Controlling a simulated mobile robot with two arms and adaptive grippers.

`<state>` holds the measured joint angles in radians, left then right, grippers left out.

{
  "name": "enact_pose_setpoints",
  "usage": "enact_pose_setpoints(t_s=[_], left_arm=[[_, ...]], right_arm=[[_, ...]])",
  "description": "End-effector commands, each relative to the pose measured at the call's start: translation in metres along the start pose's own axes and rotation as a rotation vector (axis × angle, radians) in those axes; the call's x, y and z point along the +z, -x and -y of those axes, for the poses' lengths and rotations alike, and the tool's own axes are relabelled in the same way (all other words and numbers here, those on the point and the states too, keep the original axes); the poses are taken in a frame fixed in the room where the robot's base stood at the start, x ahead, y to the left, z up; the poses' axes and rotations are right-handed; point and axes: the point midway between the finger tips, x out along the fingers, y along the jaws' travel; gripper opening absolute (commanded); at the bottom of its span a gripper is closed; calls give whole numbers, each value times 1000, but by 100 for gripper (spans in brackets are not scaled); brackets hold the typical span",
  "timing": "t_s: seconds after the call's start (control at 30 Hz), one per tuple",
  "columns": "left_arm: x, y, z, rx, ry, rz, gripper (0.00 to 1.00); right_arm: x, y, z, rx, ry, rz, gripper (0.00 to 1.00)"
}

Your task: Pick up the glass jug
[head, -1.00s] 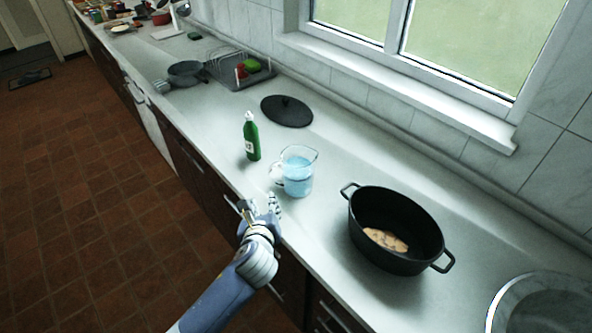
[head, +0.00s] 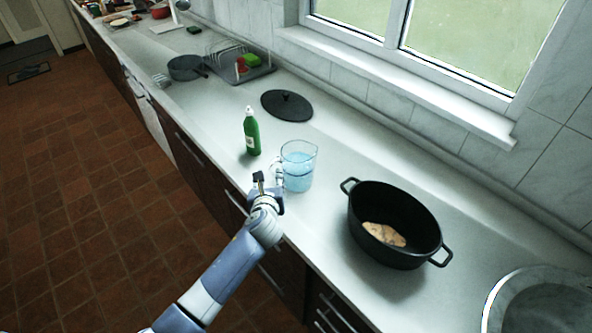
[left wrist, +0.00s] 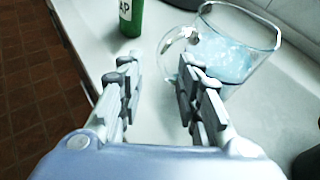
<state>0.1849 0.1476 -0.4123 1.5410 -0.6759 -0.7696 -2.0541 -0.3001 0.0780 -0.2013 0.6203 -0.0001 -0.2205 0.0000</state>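The glass jug (head: 299,168) stands upright on the counter with bluish liquid in it. Its handle is on the left side, toward my left gripper. In the left wrist view the jug (left wrist: 235,55) is ahead at the upper right, with its handle (left wrist: 176,52) just beyond the right finger. My left gripper (head: 267,184) is at the counter's front edge, just in front of the jug. In the left wrist view the gripper (left wrist: 155,92) has its fingers apart with nothing between them. My right gripper is not in view.
A green bottle (head: 251,133) stands left of the jug. A black pot (head: 395,188) with food inside stands to the right. A black lid (head: 286,106) lies behind. A dish rack (head: 240,68) and a pan (head: 186,67) are farther back. Bare counter lies between jug and pot.

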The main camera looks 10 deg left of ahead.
Motion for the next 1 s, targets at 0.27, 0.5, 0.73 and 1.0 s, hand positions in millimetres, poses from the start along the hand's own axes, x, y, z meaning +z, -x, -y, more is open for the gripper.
enact_pose_setpoints(t_s=[0.27, 0.5, 0.73, 1.0], left_arm=[[2, -29, 1, 1, 1, 0, 32], [2, -34, 1, 0, 1, 1, 32], [2, -34, 1, 0, 1, 0, 10], [1, -34, 1, 0, 0, 0, 0]], right_arm=[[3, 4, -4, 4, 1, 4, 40], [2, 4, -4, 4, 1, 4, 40], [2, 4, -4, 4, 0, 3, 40], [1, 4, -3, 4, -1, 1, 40]])
